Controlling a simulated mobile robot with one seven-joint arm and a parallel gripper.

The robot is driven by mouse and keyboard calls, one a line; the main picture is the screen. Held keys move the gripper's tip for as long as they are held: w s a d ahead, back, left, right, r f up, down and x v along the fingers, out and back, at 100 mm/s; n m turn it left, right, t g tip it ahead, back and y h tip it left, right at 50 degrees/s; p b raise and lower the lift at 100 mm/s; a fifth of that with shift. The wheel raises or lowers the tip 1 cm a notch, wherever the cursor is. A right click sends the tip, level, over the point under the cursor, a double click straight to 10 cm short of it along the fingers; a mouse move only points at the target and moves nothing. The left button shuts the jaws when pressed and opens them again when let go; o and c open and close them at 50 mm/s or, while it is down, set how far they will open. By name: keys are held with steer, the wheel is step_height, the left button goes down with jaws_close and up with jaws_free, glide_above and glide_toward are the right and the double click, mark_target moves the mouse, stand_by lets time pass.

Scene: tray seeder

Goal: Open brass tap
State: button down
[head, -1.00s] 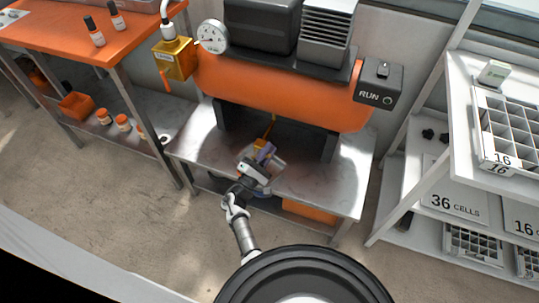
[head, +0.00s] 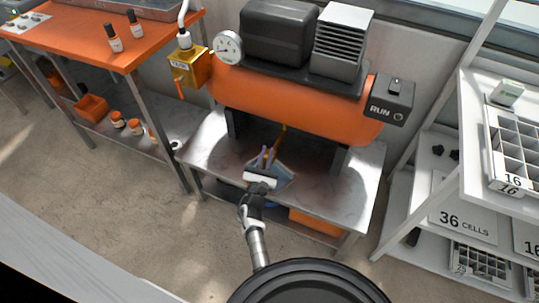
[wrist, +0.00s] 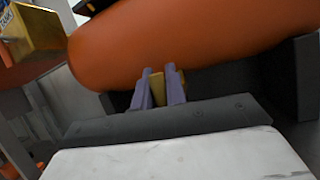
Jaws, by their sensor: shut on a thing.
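The brass tap (wrist: 159,89) sits low under the orange tank (wrist: 190,35) of the compressor. In the wrist view its yellow-brown body shows between my two purple fingers. My gripper (wrist: 160,88) is shut on it, one finger on each side. In the head view my gripper (head: 266,158) is under the tank, above the metal bench top. There the tap is mostly hidden by the fingers, and a thin orange-yellow piece (head: 283,130) shows just behind them. I cannot tell how far the tap is turned.
The orange tank (head: 290,103) and its dark feet (head: 339,160) close in above and beside my gripper. A gold box with an orange lever (head: 189,67) and a gauge (head: 228,47) are at its left end. The RUN switch box (head: 389,99) is at its right end.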

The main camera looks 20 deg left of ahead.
steer(key=shift+a+n+y, duration=0.3)
steer(key=shift+n+y, duration=0.3)
steer(key=shift+n, duration=0.4)
steer(key=shift+g, duration=0.3)
steer(key=c, duration=1.4)
jaws_free()
steer(key=shift+c, duration=0.2)
